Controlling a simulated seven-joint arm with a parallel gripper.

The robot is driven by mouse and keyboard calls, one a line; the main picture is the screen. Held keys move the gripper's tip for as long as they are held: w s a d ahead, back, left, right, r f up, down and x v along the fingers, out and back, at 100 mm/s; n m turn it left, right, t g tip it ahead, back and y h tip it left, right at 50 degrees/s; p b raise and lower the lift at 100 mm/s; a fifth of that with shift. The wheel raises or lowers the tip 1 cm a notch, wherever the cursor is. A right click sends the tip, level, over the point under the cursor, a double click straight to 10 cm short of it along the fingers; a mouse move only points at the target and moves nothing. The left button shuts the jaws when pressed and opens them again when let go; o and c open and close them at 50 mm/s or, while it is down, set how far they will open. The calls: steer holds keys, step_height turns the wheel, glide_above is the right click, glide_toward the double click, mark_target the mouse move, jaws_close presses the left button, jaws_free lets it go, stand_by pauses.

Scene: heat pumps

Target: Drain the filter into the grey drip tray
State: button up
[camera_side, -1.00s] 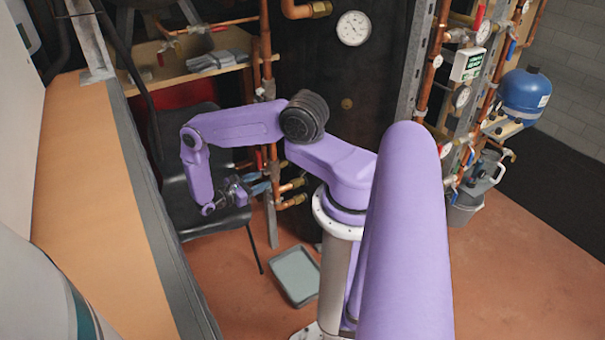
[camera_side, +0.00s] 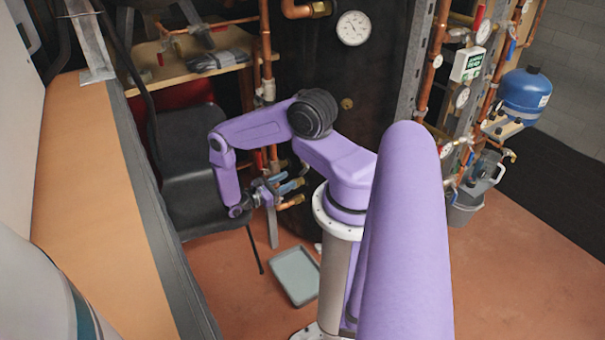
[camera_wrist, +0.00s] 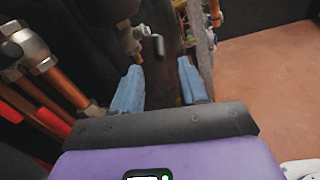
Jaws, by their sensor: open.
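My gripper (camera_side: 290,186) is open and empty, with blue fingers, beside the copper pipes and valves in the side view. In the wrist view its two blue fingers (camera_wrist: 160,87) stand apart, with a brass fitting and a dark lever handle (camera_wrist: 152,42) just beyond them. I cannot tell whether that fitting is the filter. The grey drip tray (camera_side: 297,274) lies flat on the floor below and in front of the gripper, and looks empty. The tray does not show in the wrist view.
A black chair (camera_side: 187,165) stands left of the gripper. Copper pipes with valves (camera_wrist: 30,55) are close on the left in the wrist view. A wooden shelf (camera_side: 190,66) holds grey gloves. The reddish floor (camera_side: 237,275) around the tray is mostly clear.

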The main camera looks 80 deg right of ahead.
mark_target(303, 173)
steer(key=x, duration=0.8)
steer(key=shift+a, duration=0.1)
jaws_close()
